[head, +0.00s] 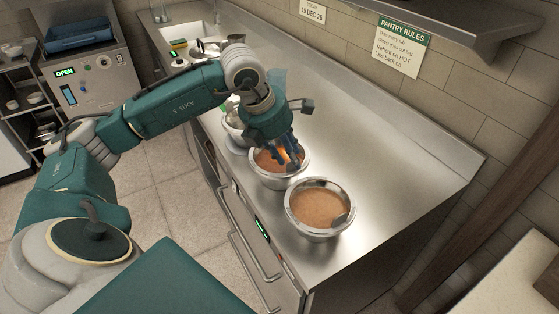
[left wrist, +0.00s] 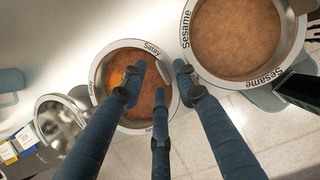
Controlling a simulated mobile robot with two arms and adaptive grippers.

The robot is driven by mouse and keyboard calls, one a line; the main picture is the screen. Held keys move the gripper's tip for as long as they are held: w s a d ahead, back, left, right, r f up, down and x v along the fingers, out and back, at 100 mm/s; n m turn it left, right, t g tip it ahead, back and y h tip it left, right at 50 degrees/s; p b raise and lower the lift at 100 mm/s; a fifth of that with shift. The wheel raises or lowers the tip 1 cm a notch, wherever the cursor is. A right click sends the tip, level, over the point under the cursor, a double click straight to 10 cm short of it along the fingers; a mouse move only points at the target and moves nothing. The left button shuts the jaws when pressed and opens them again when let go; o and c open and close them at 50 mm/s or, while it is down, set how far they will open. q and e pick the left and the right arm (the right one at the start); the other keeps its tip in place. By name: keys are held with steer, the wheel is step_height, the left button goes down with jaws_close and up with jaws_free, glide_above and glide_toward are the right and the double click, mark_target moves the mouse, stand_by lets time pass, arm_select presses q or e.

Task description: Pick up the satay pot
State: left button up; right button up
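The satay pot (left wrist: 97,77) is a round steel bowl with "Satay" on its rim and reddish-brown sauce inside. In the head view the satay pot (head: 262,180) stands at the counter's front edge, partly hidden by my gripper. My left gripper (head: 289,163) is over this pot with its blue fingers pointing down. In the left wrist view the left gripper (left wrist: 160,75) has its fingers apart with nothing between them. Two fingers overlap the sauce, and one overlaps the right rim. I cannot tell whether they touch it. My right gripper is not in view.
The sesame pot (head: 320,208), full of brown sauce, stands close in front of the satay pot; it also shows in the left wrist view (left wrist: 192,62). A shiny metal pot (left wrist: 58,122) is on the other side. The steel counter (head: 385,150) is clear to the right.

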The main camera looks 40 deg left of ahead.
arm_select(q)
steer(key=shift+w+f, duration=0.15)
steer(key=shift+f, duration=0.3)
steer(key=shift+w+d+f, duration=0.1)
steer(key=shift+w+f, duration=0.05)
steer(key=shift+f, duration=0.05)
steer(key=c, duration=0.7)
jaws_close()
steer(key=shift+r, duration=0.15)
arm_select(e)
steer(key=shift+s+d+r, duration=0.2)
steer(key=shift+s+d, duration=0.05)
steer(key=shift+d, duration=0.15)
arm_select(q)
steer(key=shift+w, duration=0.1)
steer(key=shift+r, duration=0.45)
step_height(320, 180, up, 19)
steer(key=b, duration=0.1)
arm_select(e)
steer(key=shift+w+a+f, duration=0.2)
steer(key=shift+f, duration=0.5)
arm_select(q)
steer(key=shift+f, duration=0.15)
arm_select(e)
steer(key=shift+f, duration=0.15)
